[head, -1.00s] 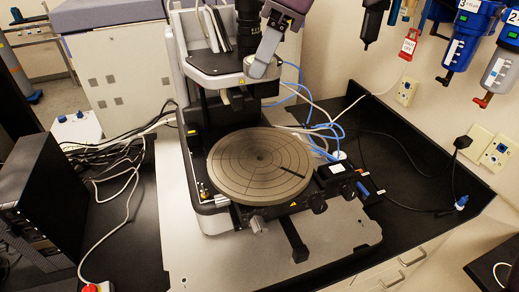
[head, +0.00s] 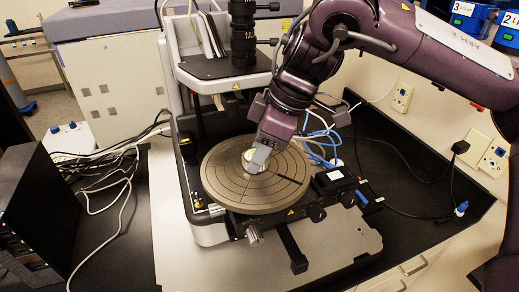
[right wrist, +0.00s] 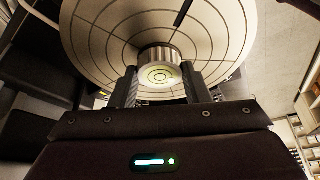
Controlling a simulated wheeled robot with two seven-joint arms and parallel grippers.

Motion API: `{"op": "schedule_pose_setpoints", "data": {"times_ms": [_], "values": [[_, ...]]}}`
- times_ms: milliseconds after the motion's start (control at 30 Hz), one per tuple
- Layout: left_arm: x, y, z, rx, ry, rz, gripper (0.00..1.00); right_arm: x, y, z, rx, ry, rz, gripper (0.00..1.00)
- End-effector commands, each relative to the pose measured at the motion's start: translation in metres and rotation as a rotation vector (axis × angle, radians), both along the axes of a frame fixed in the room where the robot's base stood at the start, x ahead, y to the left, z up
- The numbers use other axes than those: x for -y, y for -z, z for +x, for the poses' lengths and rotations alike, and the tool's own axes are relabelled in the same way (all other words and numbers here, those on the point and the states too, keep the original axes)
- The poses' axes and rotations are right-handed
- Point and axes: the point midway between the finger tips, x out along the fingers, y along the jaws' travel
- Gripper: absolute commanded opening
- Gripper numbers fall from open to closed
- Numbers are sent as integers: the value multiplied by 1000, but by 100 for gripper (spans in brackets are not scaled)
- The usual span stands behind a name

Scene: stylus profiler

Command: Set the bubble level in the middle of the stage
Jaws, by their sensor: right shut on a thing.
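The bubble level (right wrist: 160,75) is a small round metal puck with a pale yellow-green vial on top. My right gripper (head: 257,160) is shut on it, with one finger on each side in the right wrist view. The level also shows as a pale disc beside the fingers in the head view (head: 249,163). The stage (head: 232,192) is a round grey plate with engraved rings and radial lines. The level is over its middle, close to the surface; whether it touches is hard to tell. My left gripper is out of view.
The profiler's black column and optics (head: 243,40) stand behind the stage. Blue tubes (head: 325,145) run behind its right side. A black computer case (head: 40,215) is at the left. The front of the grey base plate (head: 215,262) is clear.

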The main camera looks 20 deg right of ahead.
Motion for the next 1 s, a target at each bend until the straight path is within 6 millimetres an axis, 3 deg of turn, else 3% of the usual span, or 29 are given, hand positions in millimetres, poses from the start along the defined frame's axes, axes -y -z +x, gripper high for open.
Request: {"op": "schedule_pose_setpoints", "data": {"times_ms": [400,433,567,1000], "values": [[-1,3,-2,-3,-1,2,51,0,6,0,0,0,1,2],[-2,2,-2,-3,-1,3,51,0,5,0,1,0,0,46],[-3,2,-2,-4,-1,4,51,0,5,0,1,0,0,63],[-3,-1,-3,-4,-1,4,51,2,-6,0,4,2,0,64]]}}
